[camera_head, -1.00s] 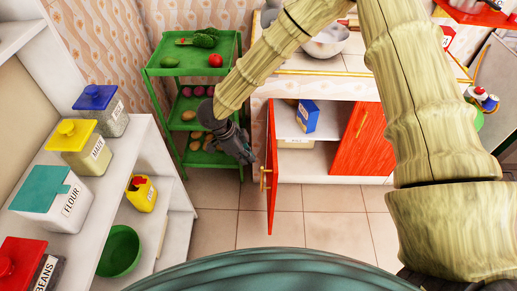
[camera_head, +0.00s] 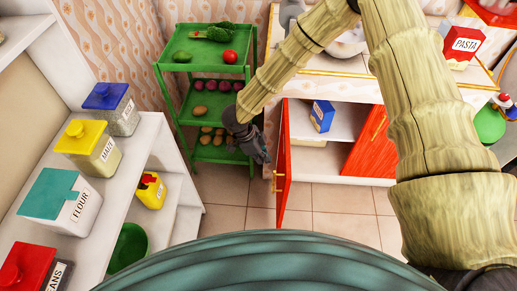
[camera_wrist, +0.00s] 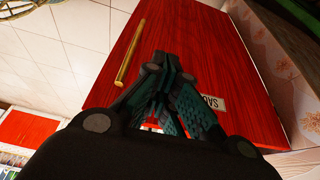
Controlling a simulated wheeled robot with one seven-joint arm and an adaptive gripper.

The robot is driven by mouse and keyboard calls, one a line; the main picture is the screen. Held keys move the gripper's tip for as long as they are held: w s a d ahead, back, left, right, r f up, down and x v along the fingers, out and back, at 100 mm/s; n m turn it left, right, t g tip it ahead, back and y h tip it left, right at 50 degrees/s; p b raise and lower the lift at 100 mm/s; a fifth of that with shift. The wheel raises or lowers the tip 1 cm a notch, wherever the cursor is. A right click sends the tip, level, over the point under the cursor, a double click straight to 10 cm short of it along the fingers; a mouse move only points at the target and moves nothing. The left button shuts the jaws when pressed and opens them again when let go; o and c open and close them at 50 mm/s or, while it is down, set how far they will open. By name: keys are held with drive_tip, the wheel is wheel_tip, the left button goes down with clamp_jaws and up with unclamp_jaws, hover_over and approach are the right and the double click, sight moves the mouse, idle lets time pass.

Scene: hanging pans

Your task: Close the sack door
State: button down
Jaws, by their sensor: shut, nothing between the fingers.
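The sack door is the red cupboard door (camera_head: 284,165) in the head view, swung open and seen nearly edge-on. In the wrist view its broad red face (camera_wrist: 240,75) fills the middle, with a partly hidden label reading "SA" and a gold bar handle (camera_wrist: 129,52). My gripper (camera_head: 264,159) is just left of the door, near its handle side, in the head view. In the wrist view my gripper (camera_wrist: 169,72) is shut and empty in front of the red face, right of the handle. I cannot tell whether it touches the door.
The cupboard (camera_head: 345,120) holds a blue box (camera_head: 322,115). A second red door (camera_head: 367,147) stands to the right. A green cart (camera_head: 208,68) with produce is behind my gripper. White shelves (camera_head: 157,140) with jars stand at the left. Tiled floor (camera_head: 330,223) is clear.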

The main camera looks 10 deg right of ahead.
drive_tip(key=shift+s+d+f+p, duration=0.2)
drive_tip(key=shift+d+f+p, duration=0.05)
drive_tip(key=shift+d, duration=0.5)
drive_tip(key=shift+s+d+f+p, duration=0.15)
drive_tip(key=shift+d+f+p, duration=0.15)
drive_tip(key=shift+d, duration=0.45)
drive_tip(key=shift+s+d+f+p, duration=0.2)
drive_tip(key=shift+d+f, duration=0.05)
drive_tip(key=shift+d, duration=0.5)
drive_tip(key=shift+d, duration=0.15)
